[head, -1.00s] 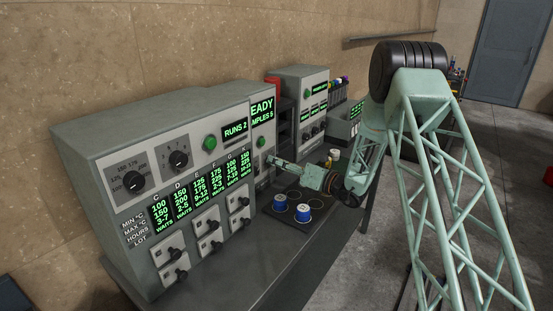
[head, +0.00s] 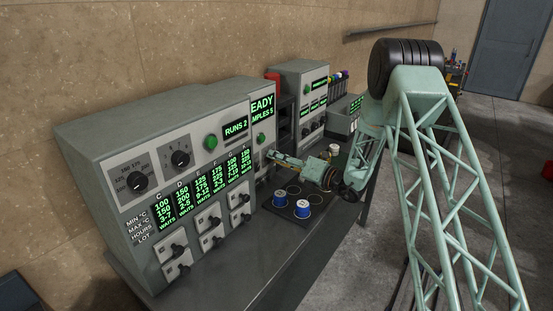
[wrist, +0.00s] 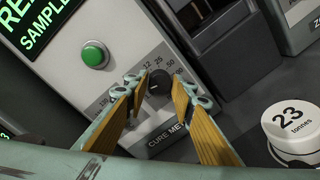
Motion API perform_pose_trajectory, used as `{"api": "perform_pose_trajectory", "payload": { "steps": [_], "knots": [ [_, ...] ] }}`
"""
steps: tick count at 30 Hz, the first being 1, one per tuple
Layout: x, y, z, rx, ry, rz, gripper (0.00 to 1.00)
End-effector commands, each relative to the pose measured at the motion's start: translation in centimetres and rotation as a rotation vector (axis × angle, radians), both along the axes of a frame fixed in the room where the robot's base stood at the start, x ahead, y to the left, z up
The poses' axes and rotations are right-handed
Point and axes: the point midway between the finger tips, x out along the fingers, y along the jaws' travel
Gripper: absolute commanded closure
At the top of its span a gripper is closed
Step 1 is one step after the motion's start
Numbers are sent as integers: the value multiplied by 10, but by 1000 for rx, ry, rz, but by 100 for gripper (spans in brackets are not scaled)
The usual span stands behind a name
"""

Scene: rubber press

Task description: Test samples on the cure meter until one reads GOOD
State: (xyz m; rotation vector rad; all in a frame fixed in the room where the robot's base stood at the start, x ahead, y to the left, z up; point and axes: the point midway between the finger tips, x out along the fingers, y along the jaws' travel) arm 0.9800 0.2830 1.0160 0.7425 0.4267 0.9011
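The cure meter (head: 257,166) is the narrow grey panel with a green-lit screen (head: 262,106) showing part of "READY" and "SAMPLES 5". Its green button (wrist: 94,54) and black dial knob (wrist: 158,82) show in the wrist view; the dial's scale is partly hidden by my fingers. My gripper (wrist: 165,88) is open, its orange-padded fingers on either side of the knob, contact unclear. In the head view my gripper (head: 272,155) is at the panel's front.
A large grey oven-like cabinet (head: 90,145) with knobs, switches and a "RUNS 2" screen stands left. Another grey machine (head: 306,75) stands behind. The front bench is clear.

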Motion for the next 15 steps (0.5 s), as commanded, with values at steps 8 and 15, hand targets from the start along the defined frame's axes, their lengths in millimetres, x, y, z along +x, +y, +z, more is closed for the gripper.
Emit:
{"api": "perform_pose_trajectory", "payload": {
  "steps": [8,15],
  "knots": [
    [0,0,0,0,0,0,66],
    [-1,-2,0,-1,-1,0,66]
  ]
}}
